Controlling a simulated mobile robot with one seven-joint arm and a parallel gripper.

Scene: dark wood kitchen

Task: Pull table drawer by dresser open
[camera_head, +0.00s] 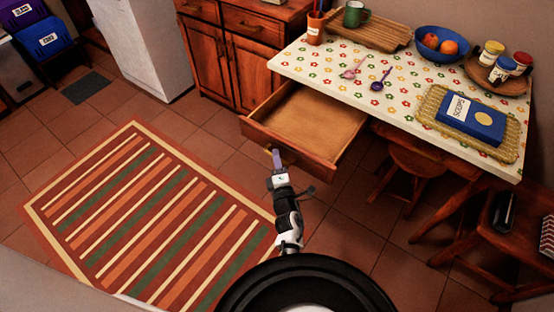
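The table drawer (308,122) is pulled out from under the flowered tabletop (330,66), beside the dresser (225,50). Its bare inside shows and looks empty. The drawer's wooden front (290,147) faces me. My gripper (275,160) is at the drawer front, near its middle. The fingers are small and dark here, and I cannot tell whether they are open or shut. I cannot make out the drawer's handle or whether the fingers touch the front.
A striped rug (150,215) covers the floor on the left. A stool (412,165) stands under the table, and a wooden chair (500,225) is at the right. The tabletop holds a blue bowl (444,43), a tray (432,107) with a blue box, and several jars.

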